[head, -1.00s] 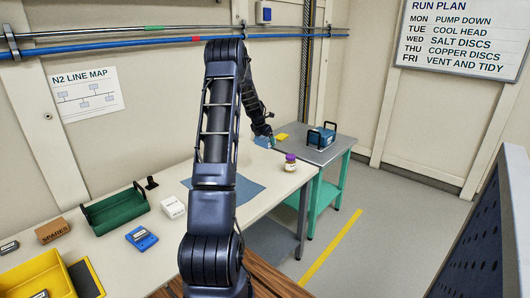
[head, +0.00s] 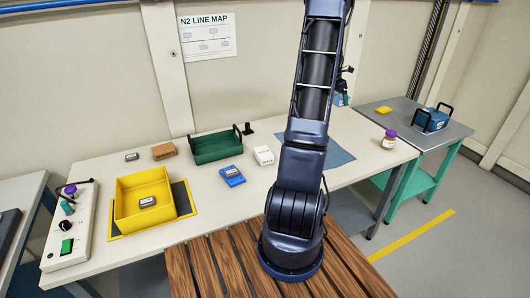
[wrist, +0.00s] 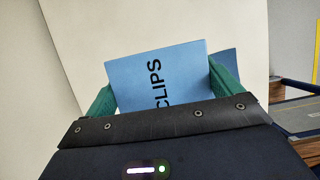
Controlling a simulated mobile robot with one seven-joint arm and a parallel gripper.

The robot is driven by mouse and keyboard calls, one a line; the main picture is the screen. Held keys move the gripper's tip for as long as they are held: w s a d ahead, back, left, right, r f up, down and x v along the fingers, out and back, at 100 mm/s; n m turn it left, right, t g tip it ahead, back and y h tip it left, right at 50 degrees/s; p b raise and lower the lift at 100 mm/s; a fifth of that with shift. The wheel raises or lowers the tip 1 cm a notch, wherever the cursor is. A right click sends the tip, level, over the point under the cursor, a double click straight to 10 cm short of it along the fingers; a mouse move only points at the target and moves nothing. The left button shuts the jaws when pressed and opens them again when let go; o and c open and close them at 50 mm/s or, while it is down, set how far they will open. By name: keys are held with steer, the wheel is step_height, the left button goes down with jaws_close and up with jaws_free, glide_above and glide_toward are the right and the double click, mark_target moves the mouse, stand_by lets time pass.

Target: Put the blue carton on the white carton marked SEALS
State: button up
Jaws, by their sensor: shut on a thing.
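The blue carton (wrist: 157,75), lettered CLIPS, is between the green-padded fingers of my gripper (wrist: 160,92) in the wrist view. My gripper is shut on it. In the head view my arm hides most of the gripper; a bit of the blue carton (head: 341,100) shows right of the arm, near the bench's far right end. A white carton (head: 263,156) stands on the bench left of my arm, apart from the gripper. Its print is too small to read in the head view. Nothing is seen on top of it.
Near the white carton are a blue device (head: 232,176), a green tray (head: 216,147) with black handles and a brown SPARES box (head: 164,151). A yellow bin (head: 145,200) stands further left. A blue mat (head: 338,152) and a purple-lidded jar (head: 389,140) lie to the right.

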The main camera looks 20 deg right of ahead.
steer(key=w+a+r, duration=0.1)
steer(key=w+a, duration=0.1)
steer(key=a, duration=0.9)
steer(key=w+a+r, duration=0.1)
steer(key=a, duration=1.1)
glide_above(266, 151)
steer(key=a, duration=0.1)
steer(key=f, duration=1.8)
steer(key=shift+a+f, duration=0.2)
steer(key=shift+f, duration=0.2)
steer(key=shift+f, duration=0.15)
steer(key=o, duration=0.7)
